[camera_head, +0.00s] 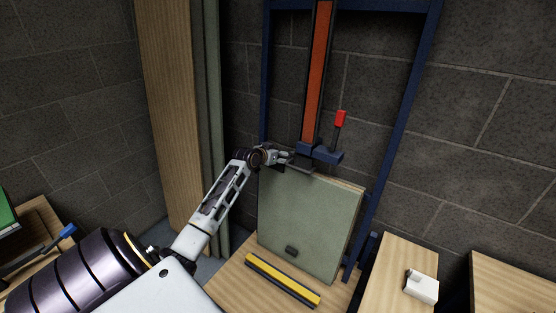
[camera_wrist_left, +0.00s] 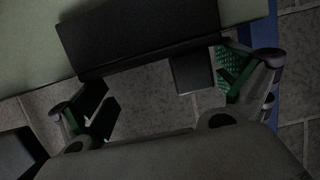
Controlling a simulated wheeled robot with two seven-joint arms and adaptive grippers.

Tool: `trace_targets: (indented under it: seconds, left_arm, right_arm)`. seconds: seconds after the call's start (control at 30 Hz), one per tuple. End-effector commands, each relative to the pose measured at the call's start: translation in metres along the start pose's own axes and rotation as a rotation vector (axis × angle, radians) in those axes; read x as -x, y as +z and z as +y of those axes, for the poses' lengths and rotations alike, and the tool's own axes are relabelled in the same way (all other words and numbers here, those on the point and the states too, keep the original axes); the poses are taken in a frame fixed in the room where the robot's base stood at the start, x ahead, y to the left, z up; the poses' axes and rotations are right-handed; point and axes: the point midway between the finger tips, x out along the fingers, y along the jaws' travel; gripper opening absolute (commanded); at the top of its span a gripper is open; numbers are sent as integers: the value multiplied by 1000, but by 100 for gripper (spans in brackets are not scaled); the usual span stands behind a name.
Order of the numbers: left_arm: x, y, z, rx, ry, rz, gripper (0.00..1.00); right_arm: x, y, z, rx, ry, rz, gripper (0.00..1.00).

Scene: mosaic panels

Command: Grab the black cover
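A pale green panel (camera_head: 305,220) stands upright on a wooden surface against the blue frame. A thin dark piece (camera_head: 303,168) sits at its top edge, mostly hidden behind my left gripper (camera_head: 296,160). In the left wrist view a black block-like piece (camera_wrist_left: 140,35), which looks like the black cover, lies along the green panel (camera_wrist_left: 35,45). My left gripper (camera_wrist_left: 168,88) has its fingers spread apart with the black piece just ahead of them; I cannot tell whether they touch it. My right gripper is not in view.
The blue frame (camera_head: 401,105) with an orange strip (camera_head: 318,75) and a red-tipped lever (camera_head: 340,119) rises above the panel. A yellow-and-black bar (camera_head: 282,279) lies in front. A white device (camera_head: 421,287) sits on a wooden block to the right. Tall boards stand at left.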

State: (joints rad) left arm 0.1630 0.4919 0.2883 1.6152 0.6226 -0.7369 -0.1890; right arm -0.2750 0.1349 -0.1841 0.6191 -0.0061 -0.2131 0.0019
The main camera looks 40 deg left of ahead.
Motion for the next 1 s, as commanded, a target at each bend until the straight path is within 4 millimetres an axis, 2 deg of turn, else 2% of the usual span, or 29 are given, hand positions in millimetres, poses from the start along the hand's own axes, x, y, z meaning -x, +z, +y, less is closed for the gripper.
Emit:
trace_targets:
  seconds: [0.03,0.23,0.67,0.87,1.0]
  left_arm:
    - [0,0,0,0,0,0,91]
    - [0,0,0,0,0,0,65]
    - [3,-7,0,-1,0,2,64]
    - [10,-25,0,-2,-1,2,64]
    - [18,-45,0,-3,-1,3,64]
  right_arm:
    - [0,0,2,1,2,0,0]
    - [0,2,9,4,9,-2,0]
    - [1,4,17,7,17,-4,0]
    - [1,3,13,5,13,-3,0]
    - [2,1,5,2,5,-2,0]
